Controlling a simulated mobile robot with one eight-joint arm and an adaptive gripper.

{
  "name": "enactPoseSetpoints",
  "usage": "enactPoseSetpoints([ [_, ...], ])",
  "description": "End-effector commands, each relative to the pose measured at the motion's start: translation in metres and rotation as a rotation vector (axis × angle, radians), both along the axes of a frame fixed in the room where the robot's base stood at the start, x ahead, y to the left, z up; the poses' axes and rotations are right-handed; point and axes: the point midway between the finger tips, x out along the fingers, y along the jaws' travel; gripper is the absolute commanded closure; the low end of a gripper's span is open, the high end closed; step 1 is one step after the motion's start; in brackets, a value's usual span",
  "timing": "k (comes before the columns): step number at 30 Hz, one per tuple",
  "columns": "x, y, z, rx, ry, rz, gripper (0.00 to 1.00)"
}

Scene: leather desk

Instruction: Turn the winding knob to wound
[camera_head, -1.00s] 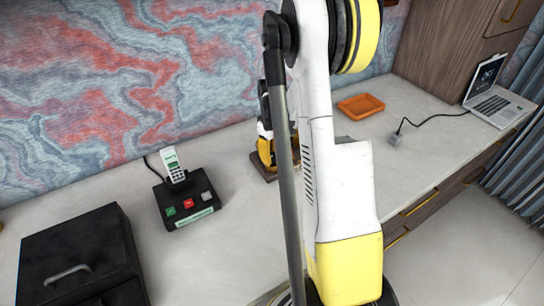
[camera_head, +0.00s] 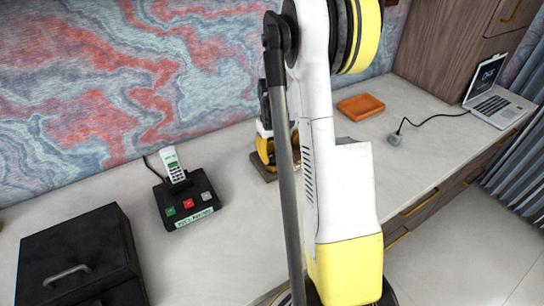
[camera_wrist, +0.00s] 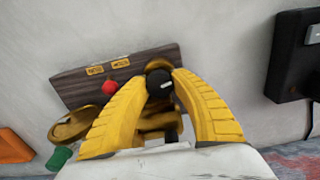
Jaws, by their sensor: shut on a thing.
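The winding knob (camera_wrist: 159,82) is a round black knob with a white mark, on a dark wooden board (camera_wrist: 75,85) in the wrist view. My gripper (camera_wrist: 160,84) has its two yellow fingers closed on opposite sides of the knob. A red knob (camera_wrist: 109,88) stands left of the winding knob. Brass-coloured parts (camera_wrist: 72,124) lie beside and partly behind the fingers. In the head view my arm hides most of the board (camera_head: 262,173).
An orange tray (camera_head: 361,106) lies right of my arm, with a grey plug (camera_head: 395,139) and laptop (camera_head: 492,105) beyond. A phone on a black base (camera_head: 186,205) and a black box (camera_head: 75,250) stand to the left. A green piece (camera_wrist: 60,157) is near the board.

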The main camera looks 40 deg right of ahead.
Motion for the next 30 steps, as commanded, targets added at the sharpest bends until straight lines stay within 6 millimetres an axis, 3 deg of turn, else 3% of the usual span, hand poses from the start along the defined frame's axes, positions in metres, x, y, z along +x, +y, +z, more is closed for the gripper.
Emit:
enactPoseSetpoints([
  [18,-0.0005,-0.0004,-0.0004,0.0,0.0,-0.561,1.0],
  [30,-0.0008,-0.0005,-0.0003,0.0,0.0,-0.777,1.0],
])
